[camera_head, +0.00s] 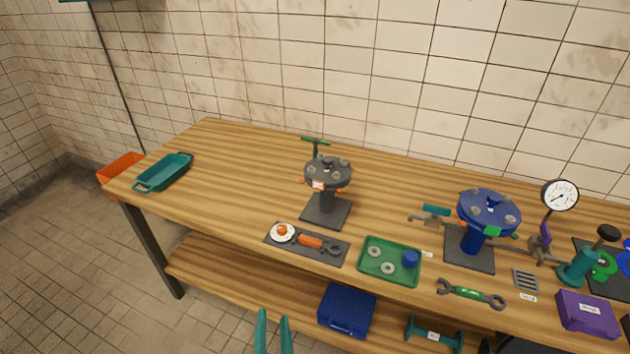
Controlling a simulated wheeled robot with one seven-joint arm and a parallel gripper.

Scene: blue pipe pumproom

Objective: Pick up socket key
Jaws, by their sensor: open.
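A green T-handled tool (316,144), which looks like the socket key, stands upright behind the dark grey flanged pump (327,176) on the wooden bench. Its crossbar and upper shaft show; its lower end is hidden by the flange. My gripper (273,318) shows as two teal fingers at the bottom edge, apart and empty. It is in front of the bench, well short of the T-handled tool.
A teal tray (164,172) is at the far left.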

